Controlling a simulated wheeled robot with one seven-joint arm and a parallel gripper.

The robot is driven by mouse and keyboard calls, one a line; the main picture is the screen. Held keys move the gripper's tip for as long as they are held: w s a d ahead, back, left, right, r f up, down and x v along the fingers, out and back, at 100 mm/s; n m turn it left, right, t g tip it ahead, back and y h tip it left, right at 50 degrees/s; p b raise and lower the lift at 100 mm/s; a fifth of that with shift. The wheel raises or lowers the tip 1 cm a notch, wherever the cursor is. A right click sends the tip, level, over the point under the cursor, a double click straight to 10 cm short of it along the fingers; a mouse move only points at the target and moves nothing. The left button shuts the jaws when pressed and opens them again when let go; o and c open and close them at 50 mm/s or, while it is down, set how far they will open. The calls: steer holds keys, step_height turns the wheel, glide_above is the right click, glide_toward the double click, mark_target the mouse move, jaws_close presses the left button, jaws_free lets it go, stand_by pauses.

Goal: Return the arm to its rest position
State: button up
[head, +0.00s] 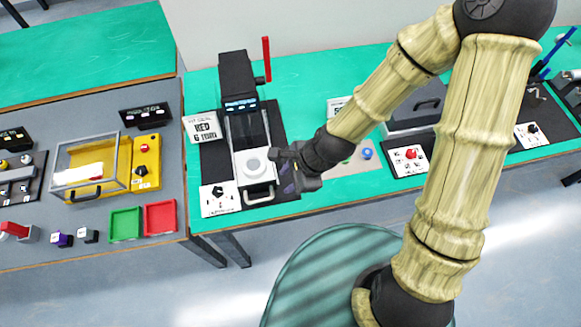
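My gripper (288,168) is at the end of my arm, over the green bench (330,192), just right of a black press-like machine (238,85) with a red lever. I cannot tell whether the gripper touches the drawer. The gripper is small and dark here, and its fingers cannot be made out. My arm reaches from the lower right, bends at the top right, and comes down to the left toward the machine.
Left of the machine is a grey table with a yellow box with a clear cover (92,168), a green tray (125,224) and a red tray (160,217). A dark grey case (418,108) and a control panel with a red knob (409,160) stand right of the gripper.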

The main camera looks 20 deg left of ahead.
steer(key=w+d+r+n+t+h, duration=0.1)
steer(key=d+r+n, duration=0.5)
steer(key=d, duration=0.6)
steer(key=w+d+r+n+t+h, duration=0.2)
steer(key=w+d+r+n+h, duration=0.2)
steer(key=d, duration=0.9)
step_height(320, 180, up, 3)
steer(key=shift+w+n, duration=0.45)
steer(key=shift+n, duration=0.55)
steer(key=shift+a, duration=0.1)
